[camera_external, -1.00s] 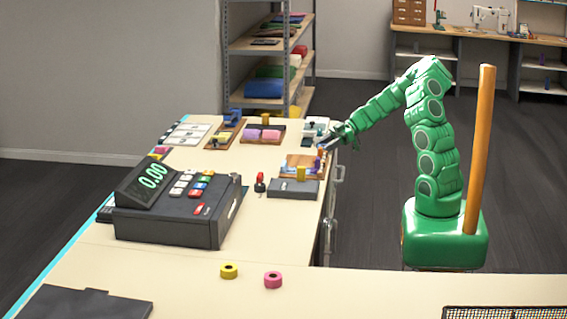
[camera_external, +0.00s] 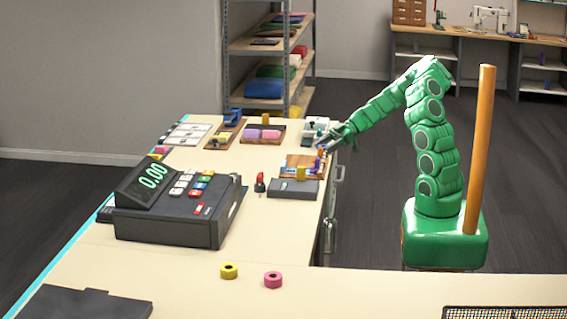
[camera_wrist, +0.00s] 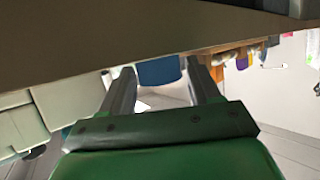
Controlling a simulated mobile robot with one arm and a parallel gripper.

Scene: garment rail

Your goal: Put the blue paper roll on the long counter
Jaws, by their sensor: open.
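My gripper (camera_external: 325,143) is at the right edge of the light-topped counter (camera_external: 264,213), beside a small wooden tray. In the wrist view, my gripper (camera_wrist: 162,92) has its two fingers apart. In the outside view no blue roll can be made out clearly at my gripper.
A cash register (camera_external: 180,205) stands on the counter. Wooden trays (camera_external: 265,139) stand at the far end. A shelf rack (camera_external: 262,48) is behind.

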